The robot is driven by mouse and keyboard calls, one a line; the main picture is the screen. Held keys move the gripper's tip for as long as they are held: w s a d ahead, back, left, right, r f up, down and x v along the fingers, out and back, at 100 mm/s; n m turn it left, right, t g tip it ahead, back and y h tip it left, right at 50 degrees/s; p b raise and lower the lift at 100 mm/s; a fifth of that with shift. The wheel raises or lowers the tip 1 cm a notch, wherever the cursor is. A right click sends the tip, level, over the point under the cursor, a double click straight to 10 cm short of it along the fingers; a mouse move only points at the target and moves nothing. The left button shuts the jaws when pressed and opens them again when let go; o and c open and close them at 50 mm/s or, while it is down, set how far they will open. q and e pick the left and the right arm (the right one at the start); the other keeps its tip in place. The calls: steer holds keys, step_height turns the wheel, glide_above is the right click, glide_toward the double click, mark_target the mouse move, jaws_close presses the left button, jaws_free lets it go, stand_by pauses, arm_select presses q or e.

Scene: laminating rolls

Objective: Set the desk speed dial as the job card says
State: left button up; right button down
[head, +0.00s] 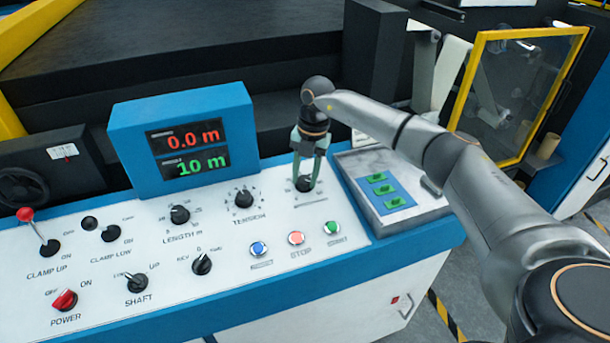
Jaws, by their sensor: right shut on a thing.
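A black dial (304,184) sits at the right end of the white desk panel, right of the TENSION knob; its label is hidden or too small to read. My right gripper (307,178) points down over this dial, its green fingers shut on it from both sides. The dial's pointer cannot be made out. The display (187,150) shows 0.0 m in red above 10 m in green. No readable job card shows. My left gripper is not in view.
The panel also has a TENSION knob (243,197), a LENGTH knob (180,214), a blue button (259,249), a red STOP button (296,238), a green button (333,229) and a red-tipped lever (36,230). A grey tray (437,200) with green pieces stands right of the dial.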

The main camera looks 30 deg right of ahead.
steer(key=shift+c, duration=2.2)
jaws_free()
step_height(320, 180, up, 12)
steer(key=d+b, duration=0.1)
steer(key=shift+s+d+r+b, duration=0.2)
steer(key=shift+d+r+b, duration=0.05)
steer(key=shift+d+b, duration=0.1)
steer(key=shift+f, duration=0.1)
